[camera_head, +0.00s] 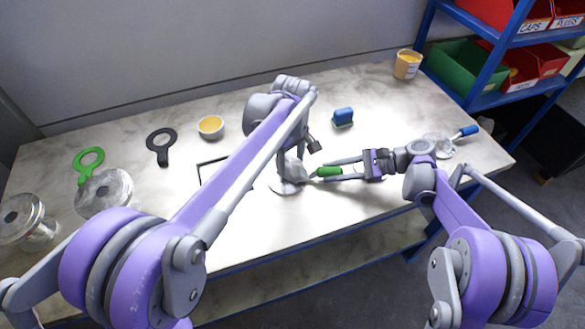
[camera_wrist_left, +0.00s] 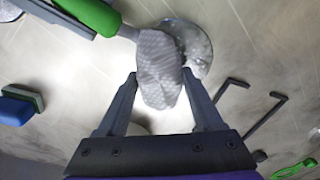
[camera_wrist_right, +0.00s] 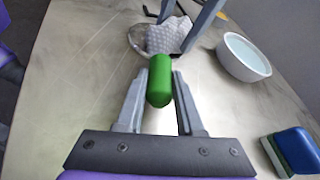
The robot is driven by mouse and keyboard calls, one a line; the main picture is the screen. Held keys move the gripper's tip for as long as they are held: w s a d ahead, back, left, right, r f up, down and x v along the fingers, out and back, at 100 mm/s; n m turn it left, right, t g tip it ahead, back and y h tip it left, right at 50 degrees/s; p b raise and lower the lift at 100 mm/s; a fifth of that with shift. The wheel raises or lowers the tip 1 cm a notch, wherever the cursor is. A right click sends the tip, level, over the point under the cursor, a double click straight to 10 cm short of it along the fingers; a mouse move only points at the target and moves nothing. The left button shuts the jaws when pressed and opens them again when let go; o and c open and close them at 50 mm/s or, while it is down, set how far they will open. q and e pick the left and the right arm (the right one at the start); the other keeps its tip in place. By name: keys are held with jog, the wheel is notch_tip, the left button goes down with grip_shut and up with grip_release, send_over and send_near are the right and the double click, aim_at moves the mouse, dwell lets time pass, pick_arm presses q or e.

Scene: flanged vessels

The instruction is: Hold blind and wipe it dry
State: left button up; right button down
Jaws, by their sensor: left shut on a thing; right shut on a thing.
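A wiper with a green handle (camera_wrist_right: 160,82) and a pale, dotted cloth head (camera_wrist_left: 158,68) is between my grippers. My right gripper (camera_head: 335,171) is shut on the green handle; it also shows in the right wrist view (camera_wrist_right: 160,95). My left gripper (camera_wrist_left: 160,80) points down, its fingers on either side of the cloth head and seemingly closed on it. The blind, a shiny metal disc (camera_head: 284,188), appears to lie on the table beside and partly under the cloth head. The disc also shows in the left wrist view (camera_wrist_left: 198,48). Contact between cloth and disc cannot be told.
A blue block (camera_head: 343,117), a bowl (camera_head: 211,128), a black ring paddle (camera_head: 160,146) and a green ring paddle (camera_head: 88,160) lie around. Flanged vessels (camera_head: 104,192) stand at left. A yellow tub (camera_head: 407,65) is at the back, near the blue shelf (camera_head: 492,65).

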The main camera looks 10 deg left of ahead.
pick_arm(q)
jog(key=shift+w+a, duration=0.2)
jog(key=shift+w, duration=0.25)
jog(key=s, duration=0.5)
jog(key=shift+s+d, duration=0.3)
jog(key=shift+d, duration=0.05)
jog(key=shift+w+a+r, duration=0.1)
jog(key=shift+w+a, duration=0.3)
jog(key=shift+w, duration=0.45)
jog(key=shift+w+a+r, duration=0.1)
jog(key=shift+w+a, duration=0.25)
jog(key=shift+w, duration=0.5)
jog(key=shift+w+a, duration=0.4)
jog(key=shift+w, duration=0.45)
jog(key=shift+s+d, duration=0.2)
jog(key=shift+s, duration=1.2)
jog(key=shift+s+d, duration=0.15)
jog(key=shift+s, duration=1.2)
jog(key=shift+w+a+r, duration=0.1)
jog(key=shift+w+a, duration=0.25)
jog(key=shift+w, duration=0.5)
jog(key=shift+w+a, duration=0.4)
jog(key=shift+w, duration=0.4)
jog(key=shift+w+a+r, duration=0.1)
jog(key=shift+w+a, duration=0.25)
jog(key=shift+w, duration=0.5)
jog(key=shift+r, duration=3.35)
